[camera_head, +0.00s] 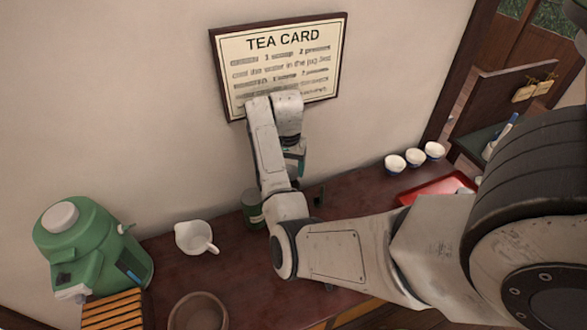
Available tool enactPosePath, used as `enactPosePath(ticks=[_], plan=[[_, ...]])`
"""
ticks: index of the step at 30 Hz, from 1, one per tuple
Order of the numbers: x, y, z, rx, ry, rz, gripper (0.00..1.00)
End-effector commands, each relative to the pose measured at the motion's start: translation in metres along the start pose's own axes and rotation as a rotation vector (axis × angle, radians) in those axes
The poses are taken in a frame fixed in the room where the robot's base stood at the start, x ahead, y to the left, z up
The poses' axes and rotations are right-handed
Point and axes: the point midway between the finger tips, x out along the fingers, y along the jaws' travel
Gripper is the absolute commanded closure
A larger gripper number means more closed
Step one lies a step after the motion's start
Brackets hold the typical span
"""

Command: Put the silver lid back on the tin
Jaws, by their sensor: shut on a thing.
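A green tin (252,208) stands on the dark counter near the wall, left of my forearm. My arm covers part of its right side, and I cannot make out its top clearly. My gripper (298,166) hangs above the counter to the right of the tin, mostly hidden behind my arm links. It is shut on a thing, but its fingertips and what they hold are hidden. The silver lid does not show clearly anywhere.
A white jug (194,238) and a green dispenser (88,240) stand left of the tin, with a brown bowl (198,312) in front. White cups (414,157) and a red tray (440,187) are at right. A small dark upright thing (318,196) stands right of my forearm.

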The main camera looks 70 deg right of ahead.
Motion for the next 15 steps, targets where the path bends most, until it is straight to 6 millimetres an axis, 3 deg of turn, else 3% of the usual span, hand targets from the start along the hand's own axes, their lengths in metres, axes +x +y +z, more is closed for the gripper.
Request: enactPosePath(ticks=[15], plan=[[0.036, 0.001, 0.000, 0.001, -0.001, 0.000, 0.45]])
